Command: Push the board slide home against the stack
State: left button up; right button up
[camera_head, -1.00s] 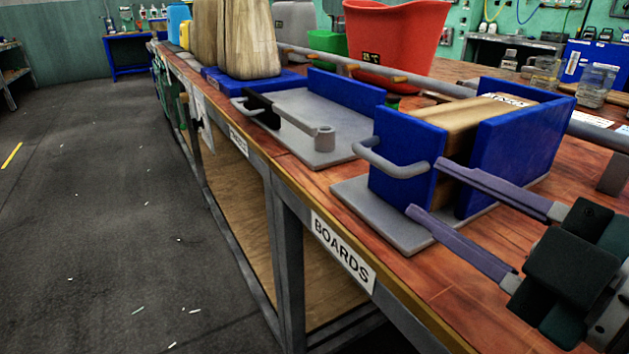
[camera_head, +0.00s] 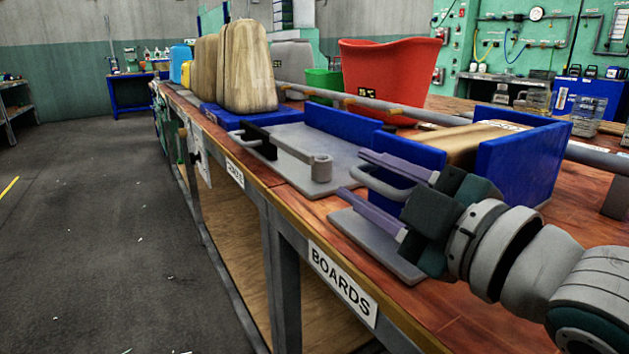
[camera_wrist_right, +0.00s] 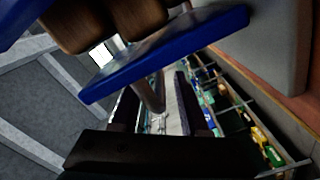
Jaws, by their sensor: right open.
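The board slide is a blue upright plate (camera_head: 410,150) with a grey bar handle (camera_head: 378,187), on a grey base (camera_head: 365,240) at the bench edge. Behind it is the light wooden stack (camera_head: 468,143), with a blue end wall (camera_head: 525,155) on its far side. My right gripper (camera_head: 352,172) is open, its two purple fingers either side of the handle. In the right wrist view the handle (camera_wrist_right: 150,95) stands between the fingers, below the blue plate (camera_wrist_right: 170,50). My arm hides part of the slide; I cannot tell whether plate and boards touch. My left gripper is not in view.
Another grey base (camera_head: 315,150) with a handle and blue wall sits to the left, before tall wooden blocks (camera_head: 247,65). A red bin (camera_head: 390,75) and a grey rail (camera_head: 400,112) lie behind. The bench front carries a BOARDS label (camera_head: 342,284). The floor at left is clear.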

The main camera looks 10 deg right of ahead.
jog(key=c, duration=0.7)
jog(key=shift+f, duration=0.1)
grip_shut()
jog(key=shift+d+f, duration=0.1)
jog(key=shift+d, duration=0.05)
